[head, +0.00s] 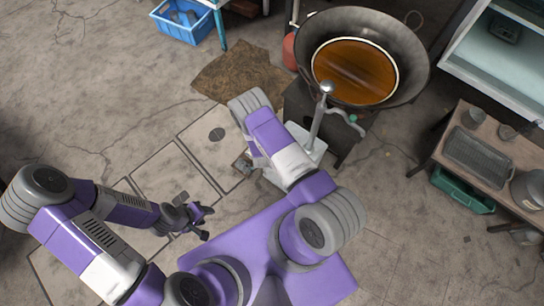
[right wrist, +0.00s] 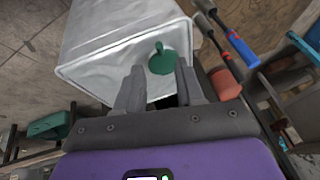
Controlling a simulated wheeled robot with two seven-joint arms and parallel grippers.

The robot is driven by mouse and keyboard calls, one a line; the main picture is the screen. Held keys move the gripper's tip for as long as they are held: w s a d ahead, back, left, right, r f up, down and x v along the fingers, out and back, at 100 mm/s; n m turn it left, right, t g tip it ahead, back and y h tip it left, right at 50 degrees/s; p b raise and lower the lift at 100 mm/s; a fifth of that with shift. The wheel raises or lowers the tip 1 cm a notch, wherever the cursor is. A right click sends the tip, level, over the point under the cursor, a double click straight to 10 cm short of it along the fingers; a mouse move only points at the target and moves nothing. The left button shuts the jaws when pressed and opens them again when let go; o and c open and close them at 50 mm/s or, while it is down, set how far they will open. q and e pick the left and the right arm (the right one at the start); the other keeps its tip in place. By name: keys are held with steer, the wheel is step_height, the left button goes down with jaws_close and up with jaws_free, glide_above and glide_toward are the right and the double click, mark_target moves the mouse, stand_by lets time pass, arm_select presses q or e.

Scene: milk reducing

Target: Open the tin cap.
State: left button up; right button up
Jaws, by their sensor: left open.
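A green cap (right wrist: 162,62) with a short upright stem sits on a pale silvery tin (right wrist: 105,45) in the right wrist view. My right gripper (right wrist: 160,68) is open, with its two fingertips at either side of the cap in the picture. I cannot tell whether they touch it. My right gripper cannot be made out clearly in the head view. My left gripper (head: 198,214) is open and empty over the floor at the lower left of the head view. I cannot surely identify the tin in the head view.
A big dark wok (head: 413,62) with orange liquid (head: 355,70) stands at the upper middle. A wooden table (head: 452,130) with metal ware is at the right. A blue crate (head: 182,30) is at the upper left. Tools with red and blue handles (right wrist: 240,42) lie beside the tin.

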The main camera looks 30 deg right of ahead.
steer(key=b+x, duration=0.2)
steer(key=x, duration=0.4)
steer(key=shift+c, duration=0.3)
jaws_close()
stand_by(1.1)
